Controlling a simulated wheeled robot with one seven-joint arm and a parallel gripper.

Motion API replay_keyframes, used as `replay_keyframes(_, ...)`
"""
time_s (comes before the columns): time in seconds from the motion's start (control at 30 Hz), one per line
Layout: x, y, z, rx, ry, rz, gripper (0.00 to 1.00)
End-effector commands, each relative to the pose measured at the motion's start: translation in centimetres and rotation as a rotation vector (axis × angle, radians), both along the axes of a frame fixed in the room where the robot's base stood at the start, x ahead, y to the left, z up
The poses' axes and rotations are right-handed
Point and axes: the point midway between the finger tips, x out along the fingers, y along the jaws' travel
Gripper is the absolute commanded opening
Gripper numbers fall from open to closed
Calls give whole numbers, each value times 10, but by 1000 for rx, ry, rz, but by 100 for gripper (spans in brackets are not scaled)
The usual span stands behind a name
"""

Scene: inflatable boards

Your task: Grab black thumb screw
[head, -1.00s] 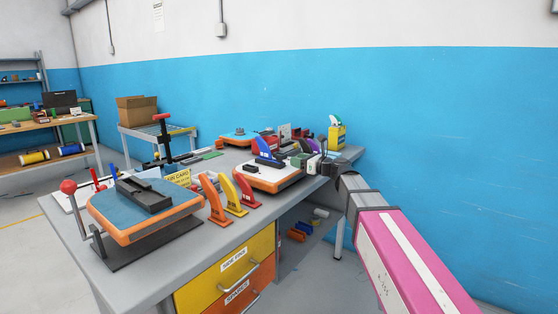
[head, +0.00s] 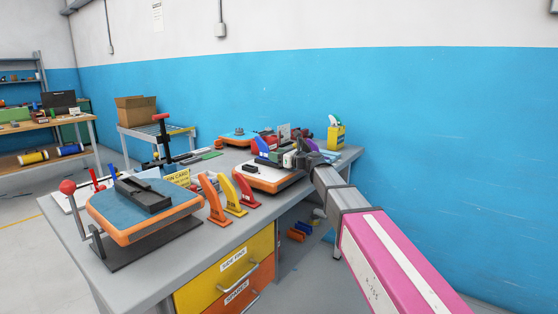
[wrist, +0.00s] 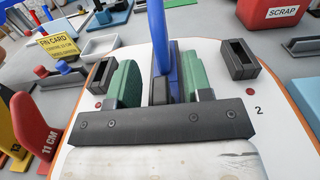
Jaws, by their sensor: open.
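I cannot make out a black thumb screw in either view. My gripper (wrist: 160,78) is open, with one green-padded finger on each side of a blue upright fin (wrist: 158,35). I cannot tell whether the fingers touch the fin. In the head view my gripper (head: 279,157) is over the middle white board with orange edges (head: 262,180). The board (wrist: 80,160) carries a black slotted box (wrist: 103,76) to the left of the fin and another (wrist: 241,59) to the right, near a printed 2. The fin's foot is partly hidden by my gripper.
Red, yellow and orange fins (head: 230,194) stand in front of the board. Another blue-topped board (head: 145,208) lies at the left on a dark stand with a red-knobbed lever (head: 68,187).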

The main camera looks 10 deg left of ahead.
Motion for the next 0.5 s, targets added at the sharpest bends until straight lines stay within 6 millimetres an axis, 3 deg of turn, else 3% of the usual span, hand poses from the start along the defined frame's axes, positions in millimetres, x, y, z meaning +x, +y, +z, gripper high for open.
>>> replay_keyframes(0.13, 0, -1, 0, 0, 0, 0, 46)
replay_keyframes(0.3, 0, -1, 0, 0, 0, 0, 0)
replay_keyframes(0.5, 0, -1, 0, 0, 0, 0, 0)
